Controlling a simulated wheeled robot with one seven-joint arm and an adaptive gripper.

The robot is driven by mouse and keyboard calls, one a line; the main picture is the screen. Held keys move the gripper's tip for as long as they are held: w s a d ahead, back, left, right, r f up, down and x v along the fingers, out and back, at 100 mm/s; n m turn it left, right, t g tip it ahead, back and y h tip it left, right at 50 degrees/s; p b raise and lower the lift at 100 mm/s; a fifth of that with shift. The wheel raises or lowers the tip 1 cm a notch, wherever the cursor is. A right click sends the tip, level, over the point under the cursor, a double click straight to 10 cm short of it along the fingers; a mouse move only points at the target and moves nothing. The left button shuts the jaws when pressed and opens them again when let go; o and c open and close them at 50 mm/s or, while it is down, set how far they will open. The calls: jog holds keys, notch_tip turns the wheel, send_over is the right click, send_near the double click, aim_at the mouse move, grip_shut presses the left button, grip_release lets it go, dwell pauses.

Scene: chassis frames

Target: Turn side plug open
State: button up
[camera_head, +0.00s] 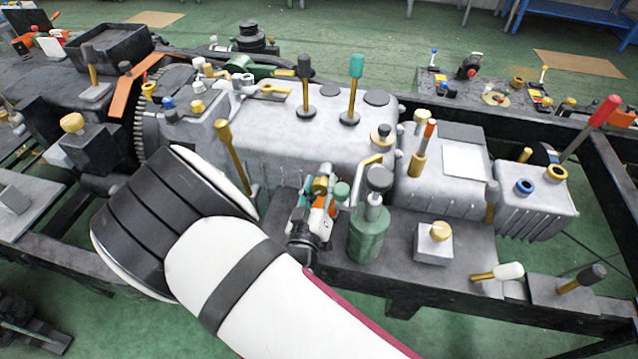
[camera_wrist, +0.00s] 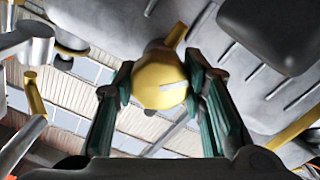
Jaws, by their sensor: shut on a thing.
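The side plug (camera_wrist: 160,82) is a yellow, faceted knob with a pale stripe on its face. It sits on the side of the grey housing (camera_wrist: 120,18) in the wrist view. My gripper (camera_wrist: 160,88) has its two dark green-and-black fingers on the left and right sides of the plug, shut on it. In the head view, my gripper (camera_head: 318,205) is low against the near side of the grey housing (camera_head: 270,135). My arm comes up from the bottom. The plug is hard to make out there among the gripper parts.
A green cylinder with a black knob (camera_head: 367,230) stands just right of my gripper. A yellow-handled lever (camera_head: 230,150) rises to its left. A grey block with a yellow knob (camera_head: 434,245) is farther right on the dark ledge (camera_head: 395,285).

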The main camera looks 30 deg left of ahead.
jog(key=n+p, duration=0.2)
jog(key=n, duration=0.1)
jog(key=shift+s+n, duration=0.1)
jog(key=shift+n, duration=0.3)
jog(key=shift+n+p, duration=0.75)
jog(key=shift+n, duration=1.05)
jog(key=o, duration=1.2)
jog(key=v, duration=1.2)
jog(key=shift+a, duration=0.1)
